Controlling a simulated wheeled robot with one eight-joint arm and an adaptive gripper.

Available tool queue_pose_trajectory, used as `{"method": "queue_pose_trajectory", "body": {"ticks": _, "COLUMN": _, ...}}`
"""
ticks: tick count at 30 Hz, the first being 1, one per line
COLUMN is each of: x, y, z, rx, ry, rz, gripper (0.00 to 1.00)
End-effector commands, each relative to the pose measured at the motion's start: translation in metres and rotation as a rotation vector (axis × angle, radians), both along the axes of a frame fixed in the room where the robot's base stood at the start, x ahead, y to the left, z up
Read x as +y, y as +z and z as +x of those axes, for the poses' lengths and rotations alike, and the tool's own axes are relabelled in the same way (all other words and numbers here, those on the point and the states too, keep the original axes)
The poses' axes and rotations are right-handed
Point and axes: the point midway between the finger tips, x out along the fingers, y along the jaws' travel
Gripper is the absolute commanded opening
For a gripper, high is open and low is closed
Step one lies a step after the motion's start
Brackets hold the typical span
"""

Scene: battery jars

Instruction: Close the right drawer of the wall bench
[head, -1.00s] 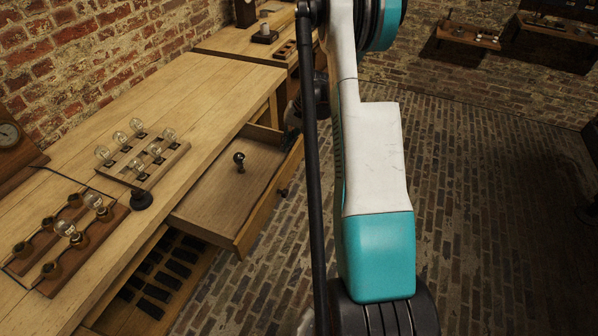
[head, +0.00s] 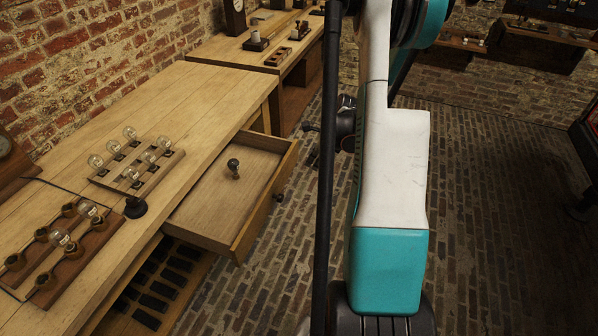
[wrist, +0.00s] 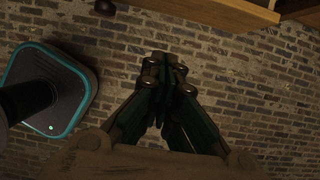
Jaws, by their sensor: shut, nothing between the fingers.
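The right drawer (head: 265,203) of the wall bench stands pulled out, its wooden front facing right with a dark round knob (head: 279,197). A small dark object (head: 233,168) stands upright inside it. My gripper (head: 311,127) is right of the drawer's far corner in the head view, apart from it and partly hidden by my arm. In the wrist view my gripper (wrist: 165,66) is shut and empty over brick floor. A wooden edge (wrist: 230,12) and a dark knob (wrist: 105,7) show at the top of that view, away from the fingertips.
The bench top (head: 185,100) carries a bulb rack (head: 140,165), a socket board (head: 65,245) and a black round piece (head: 135,207). Dark cells lie on a lower shelf (head: 125,315). A second bench (head: 240,55) stands behind. Brick floor right of the drawer is free.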

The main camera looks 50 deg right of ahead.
Motion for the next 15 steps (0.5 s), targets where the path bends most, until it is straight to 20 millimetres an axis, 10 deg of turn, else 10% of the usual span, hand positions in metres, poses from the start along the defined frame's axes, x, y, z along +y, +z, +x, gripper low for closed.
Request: {"method": "queue_pose_trajectory", "body": {"ticks": 15, "x": 0.013, "y": -0.086, "z": 0.031, "rx": 0.0, "ry": 0.003, "rz": 0.0, "gripper": 0.0}}
